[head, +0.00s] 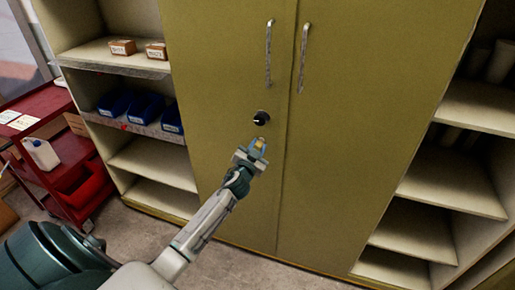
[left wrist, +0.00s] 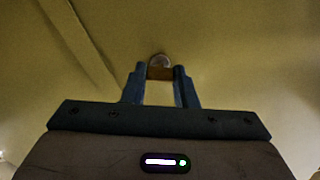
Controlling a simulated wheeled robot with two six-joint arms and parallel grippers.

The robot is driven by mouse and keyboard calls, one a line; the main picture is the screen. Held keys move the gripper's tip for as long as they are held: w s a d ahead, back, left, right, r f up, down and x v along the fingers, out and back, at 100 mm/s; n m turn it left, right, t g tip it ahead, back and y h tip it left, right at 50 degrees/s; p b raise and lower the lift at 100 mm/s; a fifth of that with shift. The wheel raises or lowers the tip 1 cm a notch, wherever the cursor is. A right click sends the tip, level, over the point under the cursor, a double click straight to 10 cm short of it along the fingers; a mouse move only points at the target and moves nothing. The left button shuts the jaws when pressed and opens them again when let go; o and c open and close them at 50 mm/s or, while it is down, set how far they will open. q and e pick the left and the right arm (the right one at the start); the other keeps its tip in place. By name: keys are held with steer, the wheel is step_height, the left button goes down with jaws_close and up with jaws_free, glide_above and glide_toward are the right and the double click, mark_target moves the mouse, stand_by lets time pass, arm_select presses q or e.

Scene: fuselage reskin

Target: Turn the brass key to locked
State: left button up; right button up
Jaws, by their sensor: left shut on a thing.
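The brass key (left wrist: 159,73) is between the fingertips of my left gripper (left wrist: 160,76), which is shut on it. A small yellow part of the key also shows at the fingertips in the head view (head: 259,144). A round greyish lock face (left wrist: 160,60) is right behind the key in the left wrist view. I cannot tell how deep the key sits in it or its exact turn. A round black fitting (head: 261,118) with a white mark is on the left cabinet door (head: 220,70), just above my gripper. My right gripper is not in view.
Two upright door handles (head: 269,52) are above the fitting. Open shelves with blue bins (head: 146,107) and small boxes (head: 123,47) stand at left. A red cart (head: 75,160) with a white bottle (head: 41,153) is at far left. More shelves (head: 450,185) are at right.

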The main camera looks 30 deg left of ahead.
arm_select(q)
steer(key=shift+m+p, duration=0.95)
steer(key=shift+m, duration=5.55)
steer(key=o, duration=1)
